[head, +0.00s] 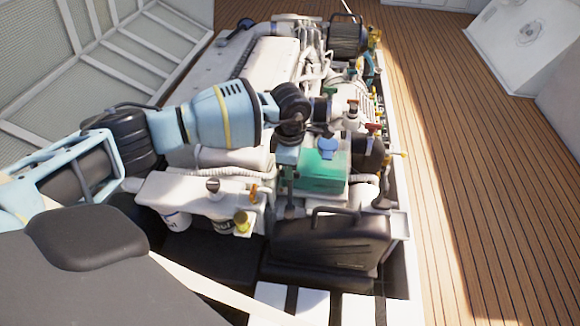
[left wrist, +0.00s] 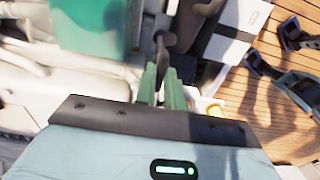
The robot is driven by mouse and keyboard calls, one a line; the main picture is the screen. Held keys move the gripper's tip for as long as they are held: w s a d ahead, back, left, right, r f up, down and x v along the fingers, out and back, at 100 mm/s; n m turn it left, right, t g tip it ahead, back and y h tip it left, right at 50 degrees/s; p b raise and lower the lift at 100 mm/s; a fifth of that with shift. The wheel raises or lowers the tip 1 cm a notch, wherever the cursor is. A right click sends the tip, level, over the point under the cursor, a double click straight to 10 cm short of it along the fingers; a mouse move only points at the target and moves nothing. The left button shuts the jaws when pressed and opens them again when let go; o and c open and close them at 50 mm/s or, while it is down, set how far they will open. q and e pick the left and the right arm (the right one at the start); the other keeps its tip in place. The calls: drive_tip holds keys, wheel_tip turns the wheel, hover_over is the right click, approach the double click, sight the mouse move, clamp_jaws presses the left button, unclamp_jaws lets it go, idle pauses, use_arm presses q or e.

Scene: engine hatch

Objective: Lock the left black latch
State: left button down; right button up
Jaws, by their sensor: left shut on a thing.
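The left black latch (head: 290,211) is a small dark piece beside the black case at the near end of the engine. My left gripper (head: 288,192) reaches down over it from above, with its fingers close together at the latch. In the left wrist view, the pale green fingers (left wrist: 163,84) are shut on the narrow dark latch (left wrist: 162,48), which sticks out past the tips. The latch's base and its exact angle are partly hidden.
The black case (head: 335,243) with a raised handle stands right of the latch. A green box (head: 322,175) sits just behind the gripper. White canisters (head: 176,219) and a yellow cap (head: 241,221) are to the left. Wooden deck (head: 470,180) lies open at the right.

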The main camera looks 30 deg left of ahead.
drive_tip(key=shift+w, duration=0.15)
use_arm(q)
drive_tip(key=c, duration=1.5)
unclamp_jaws()
use_arm(e)
drive_tip(key=shift+w+r, duration=0.1)
drive_tip(key=shift+w, duration=0.25)
